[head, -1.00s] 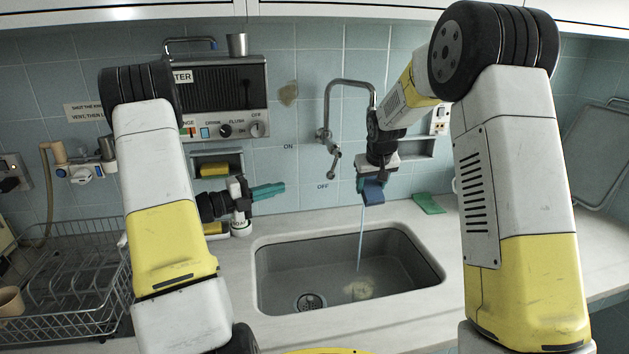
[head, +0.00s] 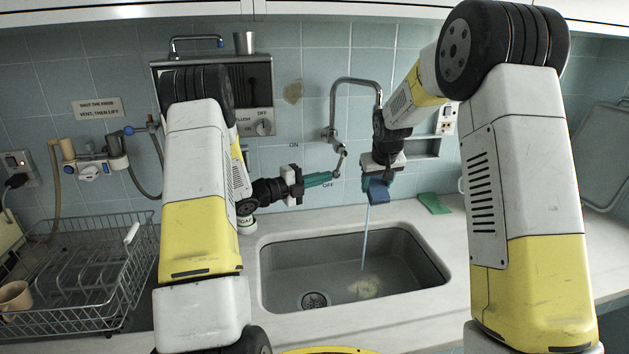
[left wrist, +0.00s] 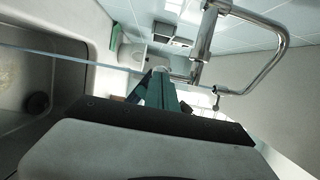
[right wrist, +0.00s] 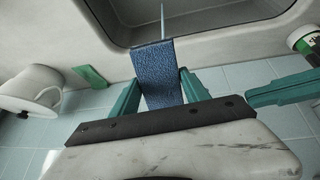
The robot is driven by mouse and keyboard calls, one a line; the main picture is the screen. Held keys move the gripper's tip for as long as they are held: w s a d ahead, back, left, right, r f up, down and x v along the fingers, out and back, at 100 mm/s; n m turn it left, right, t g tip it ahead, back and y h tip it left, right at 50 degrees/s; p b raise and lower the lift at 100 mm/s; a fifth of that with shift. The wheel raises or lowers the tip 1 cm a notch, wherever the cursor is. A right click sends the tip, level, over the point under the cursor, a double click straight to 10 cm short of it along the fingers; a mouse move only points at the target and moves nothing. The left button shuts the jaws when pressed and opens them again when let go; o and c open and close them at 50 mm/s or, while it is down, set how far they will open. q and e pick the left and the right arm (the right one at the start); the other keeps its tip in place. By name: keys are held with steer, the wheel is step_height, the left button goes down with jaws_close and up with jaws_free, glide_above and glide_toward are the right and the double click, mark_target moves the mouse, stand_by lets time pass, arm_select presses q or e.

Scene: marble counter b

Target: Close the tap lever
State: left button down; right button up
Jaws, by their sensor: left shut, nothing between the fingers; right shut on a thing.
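A thin stream of water (head: 365,235) runs into the sink (head: 268,285). My left gripper (head: 330,177) is shut and empty, its teal fingertips at the lever's lower end; I cannot tell if they touch. The tap pipe also shows in the left wrist view (left wrist: 275,72). My right gripper (head: 376,181) is shut on a blue cloth-like piece (right wrist: 155,75) beneath the spout.
A wire dish rack (head: 115,290) with a cup stands at the left. A green pad (head: 434,203) lies on the counter right of the sink. A wall unit with knobs (head: 262,127) is behind my left arm.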

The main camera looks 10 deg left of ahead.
stand_by(0.3)
arm_select(q)
steer(key=shift+w+d+f+n+t+h, duration=0.2)
steer(key=shift+w+d+f+t+h, duration=0.05)
steer(key=shift+d+f+t+h, duration=0.25)
steer(key=shift+w+d+f+n+t+h, duration=0.2)
steer(key=shift+w+d+f+t+h, duration=0.15)
steer(key=shift+d, duration=0.25)
steer(key=shift+s, duration=0.15)
steer(key=f+v, duration=0.1)
steer(key=v, duration=1.3)
steer(key=shift+d, duration=0.1)
arm_select(e)
steer(key=shift+s+d, duration=0.2)
steer(key=shift+s, duration=1.15)
steer(key=shift+s+d, duration=0.2)
steer(key=shift+s, duration=1.1)
steer(key=shift+s+d, duration=0.2)
steer(key=shift+s, duration=1.15)
